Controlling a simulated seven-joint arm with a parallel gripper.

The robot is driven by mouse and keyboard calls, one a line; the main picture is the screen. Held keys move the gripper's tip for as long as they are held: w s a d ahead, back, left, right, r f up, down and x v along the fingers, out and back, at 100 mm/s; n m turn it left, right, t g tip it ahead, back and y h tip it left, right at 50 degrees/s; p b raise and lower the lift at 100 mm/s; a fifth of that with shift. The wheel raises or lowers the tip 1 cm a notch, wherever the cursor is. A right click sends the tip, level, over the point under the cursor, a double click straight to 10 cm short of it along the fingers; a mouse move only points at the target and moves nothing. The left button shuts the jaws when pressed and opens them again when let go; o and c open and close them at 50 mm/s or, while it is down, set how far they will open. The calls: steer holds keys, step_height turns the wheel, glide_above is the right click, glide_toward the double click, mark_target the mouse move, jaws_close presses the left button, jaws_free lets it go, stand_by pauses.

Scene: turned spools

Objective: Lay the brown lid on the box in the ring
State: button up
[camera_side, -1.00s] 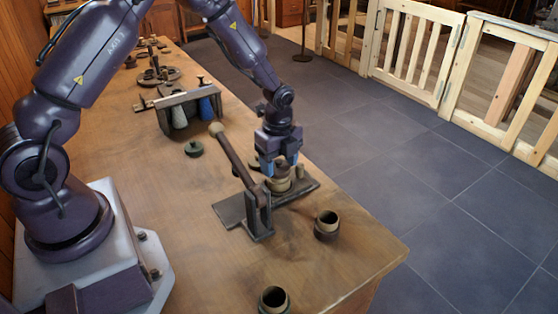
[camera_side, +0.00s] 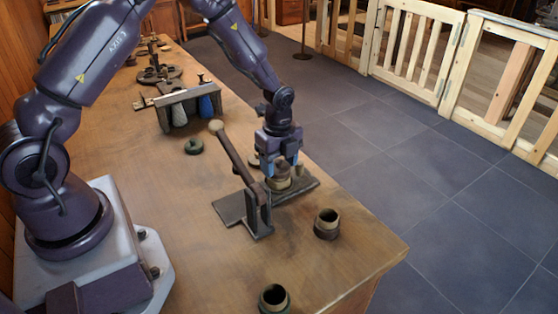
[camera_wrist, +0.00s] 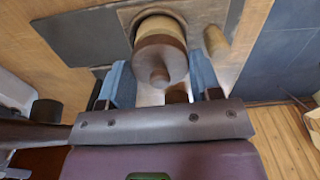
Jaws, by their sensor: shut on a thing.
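The brown lid (camera_wrist: 160,60), a dark round disc with a small knob, is between the two blue fingers of my gripper (camera_wrist: 162,80). My gripper (camera_side: 282,163) is shut on the lid, with a finger at each side. The tan round box (camera_wrist: 168,28) is directly under the lid, and the box (camera_side: 280,184) also shows in the side view. It stands in the ring on the dark plate (camera_side: 231,207). The lid looks level and at the box's top. I cannot tell whether it rests fully on the rim.
A lever (camera_side: 235,157) on an upright bracket rises beside the box. A short tan peg (camera_wrist: 216,41) stands close to my finger. Two open pots (camera_side: 327,224) (camera_side: 273,299) stand towards the front. A rack (camera_side: 188,105) with spools is behind.

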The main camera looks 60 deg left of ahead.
steer(key=o, duration=1)
steer(key=shift+r, duration=4.3)
